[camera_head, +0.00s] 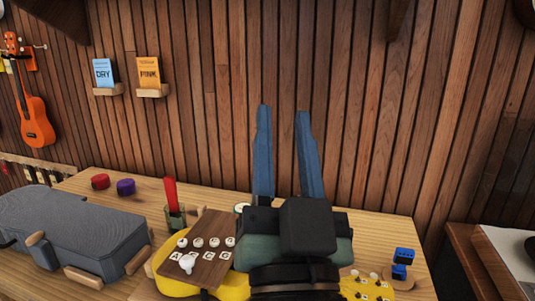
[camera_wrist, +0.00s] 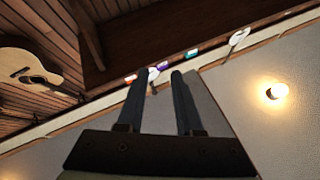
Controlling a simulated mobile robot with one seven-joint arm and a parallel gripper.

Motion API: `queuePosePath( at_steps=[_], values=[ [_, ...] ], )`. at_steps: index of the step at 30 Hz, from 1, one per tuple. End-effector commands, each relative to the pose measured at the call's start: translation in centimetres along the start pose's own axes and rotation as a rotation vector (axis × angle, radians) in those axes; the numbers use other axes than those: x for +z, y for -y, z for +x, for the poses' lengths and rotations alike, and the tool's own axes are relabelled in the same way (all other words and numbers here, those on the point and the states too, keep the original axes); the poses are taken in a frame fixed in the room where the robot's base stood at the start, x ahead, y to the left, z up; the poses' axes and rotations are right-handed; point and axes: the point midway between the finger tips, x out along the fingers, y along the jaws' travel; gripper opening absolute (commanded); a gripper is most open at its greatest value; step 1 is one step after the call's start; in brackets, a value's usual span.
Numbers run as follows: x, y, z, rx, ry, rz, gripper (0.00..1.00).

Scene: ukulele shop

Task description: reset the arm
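My gripper (camera_head: 284,110) shows in the head view above the wooden worktable (camera_head: 150,190), with its two long blue fingers pointing up and apart. Nothing is between the fingers. In the wrist view my gripper (camera_wrist: 161,82) also has a clear gap between its fingers, and it faces the upper wall and ceiling. My gripper's dark body and wrist hide part of the table and of a yellow ukulele (camera_head: 170,258) lying there.
A grey instrument case (camera_head: 75,225) lies at the table's left. The plank wall stands behind.

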Motion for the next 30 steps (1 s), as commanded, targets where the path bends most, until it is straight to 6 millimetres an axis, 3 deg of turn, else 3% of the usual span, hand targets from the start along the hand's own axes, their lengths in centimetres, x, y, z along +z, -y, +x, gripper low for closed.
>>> queuePosePath(
  at_steps=[1, 9, 24, 30],
  values=[
    [-2.7, 1.4, 0.8, -0.017, -0.049, -0.052, 0.35],
    [-13.1, 5.2, 1.6, -0.005, -0.231, -0.273, 0.35],
    [-22.5, 7.5, 9.1, -0.006, -0.209, -0.262, 0.35],
    [-24.1, 7.9, 10.3, -0.007, -0.209, -0.261, 0.35]
  ],
)
